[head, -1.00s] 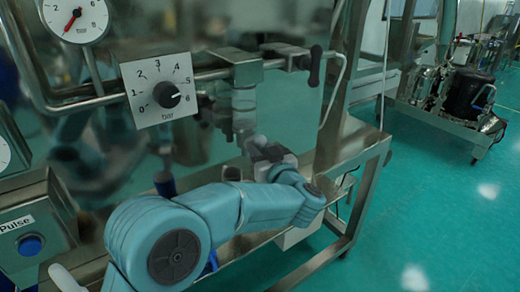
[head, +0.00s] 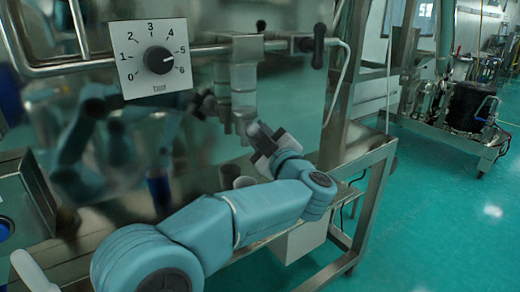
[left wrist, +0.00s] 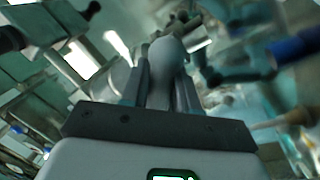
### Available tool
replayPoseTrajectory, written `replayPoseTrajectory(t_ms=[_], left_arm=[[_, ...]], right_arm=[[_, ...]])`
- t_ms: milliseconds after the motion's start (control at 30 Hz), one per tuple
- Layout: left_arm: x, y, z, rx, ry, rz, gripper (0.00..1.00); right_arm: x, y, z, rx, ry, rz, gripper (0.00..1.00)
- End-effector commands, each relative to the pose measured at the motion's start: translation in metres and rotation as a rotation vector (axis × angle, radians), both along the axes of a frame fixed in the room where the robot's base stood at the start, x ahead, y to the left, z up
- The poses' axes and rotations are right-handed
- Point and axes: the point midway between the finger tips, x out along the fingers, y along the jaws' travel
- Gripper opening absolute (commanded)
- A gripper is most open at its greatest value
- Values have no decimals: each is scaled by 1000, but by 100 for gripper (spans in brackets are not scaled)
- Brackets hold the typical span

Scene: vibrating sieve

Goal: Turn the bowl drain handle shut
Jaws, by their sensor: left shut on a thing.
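Whether this piece is the bowl drain handle cannot be told. A black upright lever handle (head: 319,46) sits at the right end of the horizontal pipe, above and right of my gripper. The shiny steel bowl (head: 65,150) is at the left, blurred. My right gripper is not in view.
The steel frame leg (head: 345,90) and lower shelf are close to my left arm. A wheeled machine (head: 455,115) stands at the back right. Green floor (head: 450,225) at the right is clear.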

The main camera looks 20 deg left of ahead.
Motion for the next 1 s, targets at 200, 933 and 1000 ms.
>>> replayPoseTrajectory(t_ms=[200, 933, 1000], left_arm=[[-1, -2, -8, -128, -161, 1, 0], [-1, -1, -8, -461, -581, 5, 0], [-1, -1, -8, -475, -599, 5, 0]], right_arm=[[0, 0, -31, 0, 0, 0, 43], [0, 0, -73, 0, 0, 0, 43], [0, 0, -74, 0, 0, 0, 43]])
